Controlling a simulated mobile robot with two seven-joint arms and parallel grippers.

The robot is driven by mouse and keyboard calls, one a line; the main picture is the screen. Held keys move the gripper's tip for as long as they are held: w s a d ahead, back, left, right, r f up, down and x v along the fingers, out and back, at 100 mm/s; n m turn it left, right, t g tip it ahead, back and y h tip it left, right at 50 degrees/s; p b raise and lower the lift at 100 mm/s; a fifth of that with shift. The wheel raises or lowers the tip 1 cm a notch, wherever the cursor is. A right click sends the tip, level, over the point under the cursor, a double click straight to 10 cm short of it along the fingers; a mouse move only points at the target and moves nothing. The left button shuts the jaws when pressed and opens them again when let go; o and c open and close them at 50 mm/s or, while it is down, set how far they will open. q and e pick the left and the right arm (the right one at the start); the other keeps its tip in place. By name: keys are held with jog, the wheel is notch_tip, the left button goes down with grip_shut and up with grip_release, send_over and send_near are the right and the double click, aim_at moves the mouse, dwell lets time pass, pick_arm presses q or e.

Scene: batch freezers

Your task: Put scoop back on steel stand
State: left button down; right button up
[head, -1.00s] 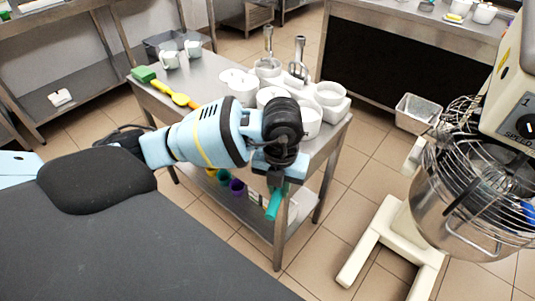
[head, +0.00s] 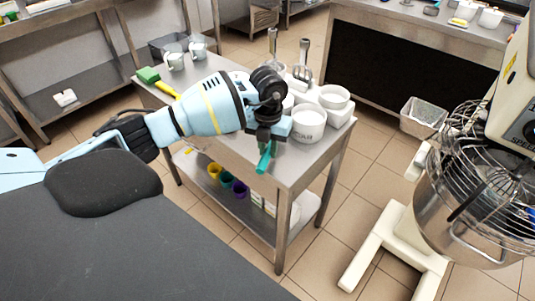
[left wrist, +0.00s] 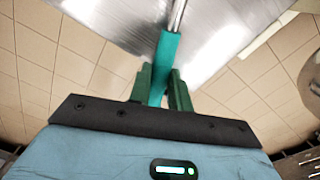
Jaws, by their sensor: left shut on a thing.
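My left gripper (head: 266,140) is shut on the teal handle of the scoop (head: 265,160). In the left wrist view the handle (left wrist: 168,52) stands between the green fingers (left wrist: 163,80), and a thin metal shaft runs on from it. The scoop's head cannot be made out. The steel stand (head: 312,163), a table with a lower shelf, is beside and behind the gripper; the gripper is over its near edge. A shiny steel surface (left wrist: 110,15) fills the top of the left wrist view. My right gripper is not in view.
On the stand are white tubs (head: 308,124), clear jugs (head: 175,62), a green brush (head: 148,74) and upright metal tools (head: 302,62). Coloured cups (head: 227,180) sit on its lower shelf. A mixer with a wire guard (head: 480,200) stands at the right. Tiled floor lies between.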

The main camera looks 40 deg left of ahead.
aim_at(267, 148)
pick_arm(q)
jog(key=shift+w+a, duration=0.2)
jog(key=shift+a, duration=0.05)
jog(key=shift+w+a+f, duration=0.1)
jog(key=shift+f, duration=1.65)
jog(key=shift+f, duration=0.2)
jog(key=c, duration=1.3)
grip_release()
notch_tip(267, 148, up, 12)
jog(key=shift+r+p, duration=0.2)
jog(key=shift+p, duration=0.1)
